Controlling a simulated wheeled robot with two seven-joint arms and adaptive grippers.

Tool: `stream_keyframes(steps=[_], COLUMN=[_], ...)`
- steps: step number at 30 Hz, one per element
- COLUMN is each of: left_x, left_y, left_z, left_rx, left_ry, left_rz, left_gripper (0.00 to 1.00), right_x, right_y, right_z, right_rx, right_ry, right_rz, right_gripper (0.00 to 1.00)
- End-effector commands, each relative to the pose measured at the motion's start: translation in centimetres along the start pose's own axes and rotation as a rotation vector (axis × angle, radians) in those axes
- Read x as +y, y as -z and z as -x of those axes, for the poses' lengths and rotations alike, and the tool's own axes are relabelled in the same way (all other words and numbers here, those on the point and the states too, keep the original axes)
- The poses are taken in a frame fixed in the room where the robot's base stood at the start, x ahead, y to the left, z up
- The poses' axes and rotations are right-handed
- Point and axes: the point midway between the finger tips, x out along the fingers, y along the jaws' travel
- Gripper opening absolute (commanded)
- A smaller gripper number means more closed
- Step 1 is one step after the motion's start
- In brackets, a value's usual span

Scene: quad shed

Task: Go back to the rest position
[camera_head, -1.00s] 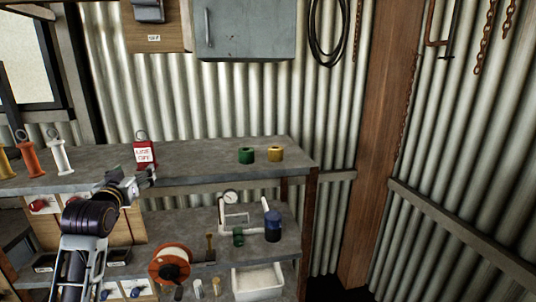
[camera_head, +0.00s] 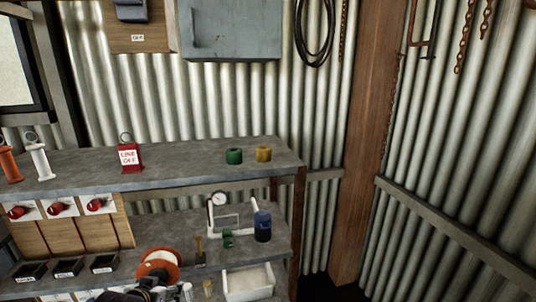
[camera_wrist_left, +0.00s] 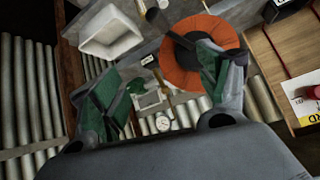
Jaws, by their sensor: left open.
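My left gripper (camera_head: 176,292) is low at the bottom edge of the head view, partly cut off, in front of the lower shelf. In the left wrist view the gripper (camera_wrist_left: 158,78) is open, its two green-padded fingers wide apart with nothing held between them. The red "LINE OFF" tag block (camera_head: 131,157) stands upright on the upper shelf, well above and apart from the gripper. My right gripper is not in view.
The upper shelf (camera_head: 195,174) also holds a green cylinder (camera_head: 234,156) and a yellow one (camera_head: 263,154). Below are an orange spool (camera_head: 158,265), a gauge (camera_head: 219,199), a blue-dark bottle (camera_head: 262,228) and a white tray (camera_head: 248,282). Floor right of the shelf looks clear.

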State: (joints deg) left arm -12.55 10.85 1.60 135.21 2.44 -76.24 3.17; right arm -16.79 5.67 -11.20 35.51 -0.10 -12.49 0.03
Motion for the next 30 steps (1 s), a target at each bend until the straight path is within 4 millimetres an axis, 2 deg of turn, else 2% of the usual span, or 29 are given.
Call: stream_keyframes(steps=[1,3,12,18,30], left_x=[0.8,1.8,5.7,7.3,9.1], left_y=[-1.8,-3.9,-12.7,-16.3,-20.7], left_z=[0.1,0.3,2.4,3.9,6.1], left_rx=[-0.038,-0.087,-0.294,-0.382,-0.495], left_ry=[-0.012,-0.027,-0.092,-0.121,-0.161], left_rz=[-0.008,-0.018,-0.062,-0.080,-0.100], left_gripper=[0.76,0.76,0.76,0.76,0.76], right_x=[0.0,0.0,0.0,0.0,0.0], right_y=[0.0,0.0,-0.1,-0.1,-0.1], right_z=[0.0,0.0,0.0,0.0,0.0], right_rx=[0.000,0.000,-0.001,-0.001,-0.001], right_ry=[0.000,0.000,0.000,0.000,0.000], right_rz=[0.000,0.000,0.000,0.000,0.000], right_gripper=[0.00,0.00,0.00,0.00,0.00])
